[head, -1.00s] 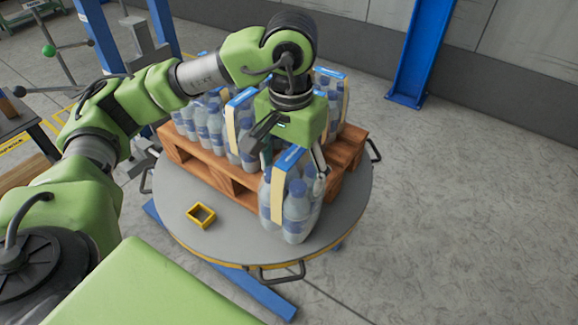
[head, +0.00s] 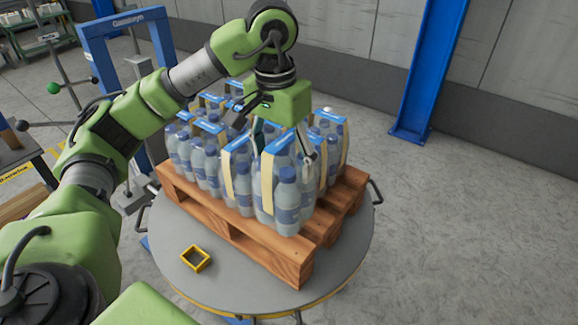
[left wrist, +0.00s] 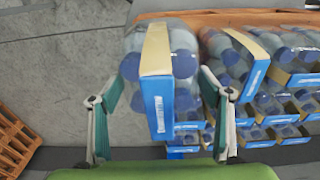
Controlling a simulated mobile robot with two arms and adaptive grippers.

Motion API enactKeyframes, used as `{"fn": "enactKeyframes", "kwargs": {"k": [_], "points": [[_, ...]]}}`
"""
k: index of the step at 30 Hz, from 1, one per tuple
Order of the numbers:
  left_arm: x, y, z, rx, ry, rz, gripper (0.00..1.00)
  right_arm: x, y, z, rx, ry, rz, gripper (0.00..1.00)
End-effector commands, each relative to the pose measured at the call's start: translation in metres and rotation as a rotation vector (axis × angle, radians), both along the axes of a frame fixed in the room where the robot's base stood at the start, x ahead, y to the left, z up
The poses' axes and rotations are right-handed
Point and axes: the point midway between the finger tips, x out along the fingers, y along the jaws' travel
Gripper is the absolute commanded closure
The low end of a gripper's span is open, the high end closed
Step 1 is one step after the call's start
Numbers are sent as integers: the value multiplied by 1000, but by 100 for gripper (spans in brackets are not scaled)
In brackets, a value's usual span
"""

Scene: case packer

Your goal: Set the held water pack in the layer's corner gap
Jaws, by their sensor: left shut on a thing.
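The held water pack (head: 287,195) has clear bottles with blue caps, a tan band and a blue label. My left gripper (head: 274,143) is shut on it from above, one finger on each side. The left wrist view shows the pack (left wrist: 183,45) upright between the fingers (left wrist: 160,88). In the head view it is over the near corner of the wooden pallet (head: 292,262), beside the other packs (head: 208,160) of the layer. I cannot tell whether its base touches the pallet. My right gripper is not in view.
The pallet stands on a round grey turntable (head: 170,232) with handles at its rim. A small yellow square frame (head: 183,262) lies on the turntable. A blue post (head: 425,75) stands behind. The floor (head: 470,220) to the right is clear.

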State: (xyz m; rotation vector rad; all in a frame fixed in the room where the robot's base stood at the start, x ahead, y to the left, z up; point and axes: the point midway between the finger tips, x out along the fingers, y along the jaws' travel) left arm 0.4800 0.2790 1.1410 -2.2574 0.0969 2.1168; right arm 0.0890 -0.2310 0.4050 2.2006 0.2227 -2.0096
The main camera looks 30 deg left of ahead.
Motion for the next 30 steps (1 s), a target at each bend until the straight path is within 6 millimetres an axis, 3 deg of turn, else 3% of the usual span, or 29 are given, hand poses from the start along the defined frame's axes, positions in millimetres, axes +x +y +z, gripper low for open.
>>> {"fn": "enactKeyframes", "kwargs": {"k": [10, 21, 30], "points": [[34, 35, -43, -1, -2, 2, 83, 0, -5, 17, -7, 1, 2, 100], [46, 49, -65, 0, -4, 2, 83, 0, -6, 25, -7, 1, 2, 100], [46, 47, -92, -1, -6, 0, 83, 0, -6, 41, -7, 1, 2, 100]]}}
